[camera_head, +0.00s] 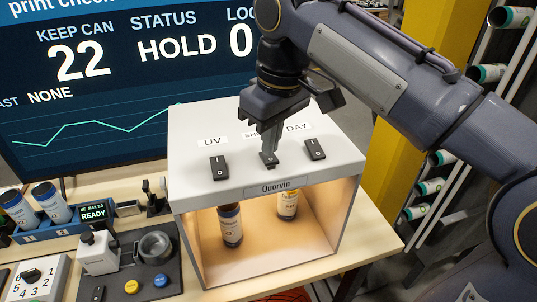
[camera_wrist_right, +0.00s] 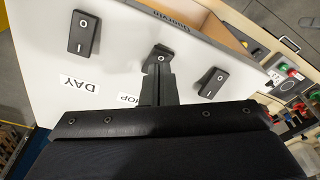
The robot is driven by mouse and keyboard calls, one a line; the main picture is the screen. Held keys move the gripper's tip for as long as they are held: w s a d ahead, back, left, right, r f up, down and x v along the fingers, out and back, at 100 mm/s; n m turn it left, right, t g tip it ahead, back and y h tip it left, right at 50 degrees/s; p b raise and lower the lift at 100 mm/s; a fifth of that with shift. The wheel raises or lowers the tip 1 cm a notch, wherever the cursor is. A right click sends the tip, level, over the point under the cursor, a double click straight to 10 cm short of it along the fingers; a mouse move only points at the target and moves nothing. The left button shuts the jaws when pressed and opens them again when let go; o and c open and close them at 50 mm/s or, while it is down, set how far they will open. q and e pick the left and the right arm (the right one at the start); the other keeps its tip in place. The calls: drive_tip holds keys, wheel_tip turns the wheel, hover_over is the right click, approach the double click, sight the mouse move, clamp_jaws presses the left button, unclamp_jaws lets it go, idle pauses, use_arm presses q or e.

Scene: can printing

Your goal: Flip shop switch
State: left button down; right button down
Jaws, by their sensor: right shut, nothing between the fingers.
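The shop switch (camera_head: 269,160) is the middle of three black rocker switches on top of a white light box (camera_head: 190,145). It also shows in the right wrist view (camera_wrist_right: 160,54), partly covered by my fingers. Its "SHOP" label is partly hidden by my right gripper (camera_head: 268,150). The right gripper is shut and empty, pointing down with its fingertips at the shop switch; I cannot tell for certain whether they touch. The UV switch (camera_head: 219,168) is to the left and the DAY switch (camera_head: 315,149) to the right. My left gripper is out of view.
Two bottles (camera_head: 230,226) stand inside the lit box, marked Quorvin. A dark screen (camera_head: 90,80) stands behind. A yellow post (camera_head: 405,110) rises at the right.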

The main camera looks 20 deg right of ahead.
sight(271, 158)
drive_tip(key=shift+f+b, duration=0.5)
drive_tip(key=shift+f, duration=0.3)
drive_tip(key=shift+r, duration=0.1)
wheel_tip(271, 158, up, 7)
drive_tip(key=p, duration=0.7)
drive_tip(key=shift+p, duration=0.3)
idle(0.4)
